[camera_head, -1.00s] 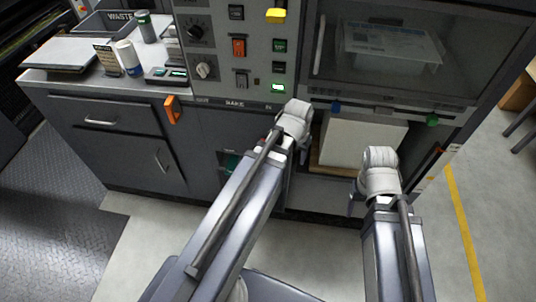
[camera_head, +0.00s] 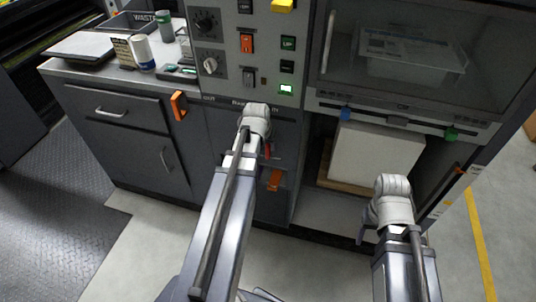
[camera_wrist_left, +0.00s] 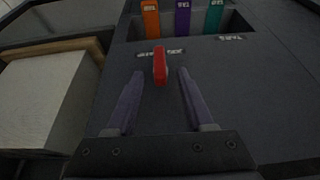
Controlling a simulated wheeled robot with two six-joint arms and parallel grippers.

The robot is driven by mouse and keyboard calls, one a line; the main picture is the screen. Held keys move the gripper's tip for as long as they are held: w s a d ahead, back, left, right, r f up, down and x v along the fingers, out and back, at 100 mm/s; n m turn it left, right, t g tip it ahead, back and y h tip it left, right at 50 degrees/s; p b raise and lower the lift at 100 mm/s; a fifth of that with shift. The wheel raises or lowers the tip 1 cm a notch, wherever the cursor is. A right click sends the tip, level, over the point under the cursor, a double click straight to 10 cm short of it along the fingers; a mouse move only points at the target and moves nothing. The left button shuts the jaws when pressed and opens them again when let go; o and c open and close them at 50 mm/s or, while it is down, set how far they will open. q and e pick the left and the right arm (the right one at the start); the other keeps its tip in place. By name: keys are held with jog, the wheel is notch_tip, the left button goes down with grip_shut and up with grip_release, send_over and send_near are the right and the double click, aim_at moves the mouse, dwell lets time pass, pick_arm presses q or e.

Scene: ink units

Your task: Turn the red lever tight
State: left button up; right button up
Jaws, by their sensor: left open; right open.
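The red lever (camera_wrist_left: 160,66) stands out from a dark panel in the left wrist view, its long side running up and down in the picture. A small part of the red lever (camera_head: 268,150) shows beside my left wrist in the head view. My left gripper (camera_wrist_left: 160,73) is open, with one finger on each side of the lever and a gap at both sides. Its fingers are mostly hidden behind the wrist in the head view. My right gripper (camera_head: 362,233) hangs low at the right, away from the lever, its fingers largely hidden.
Orange (camera_wrist_left: 150,20), purple (camera_wrist_left: 183,18) and teal (camera_wrist_left: 214,17) tabs sit in a recess near the lever. A white block (camera_head: 375,155) stands in an open bay to the right. An orange handle (camera_head: 179,105) juts from the cabinet's left part.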

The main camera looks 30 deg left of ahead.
aim_at(267, 149)
pick_arm(q)
jog(key=b+x, duration=0.5)
jog(key=x, duration=0.1)
jog(key=shift+w+f, duration=0.1)
jog(key=shift+f, duration=0.1)
jog(key=shift+c, duration=0.2)
grip_shut()
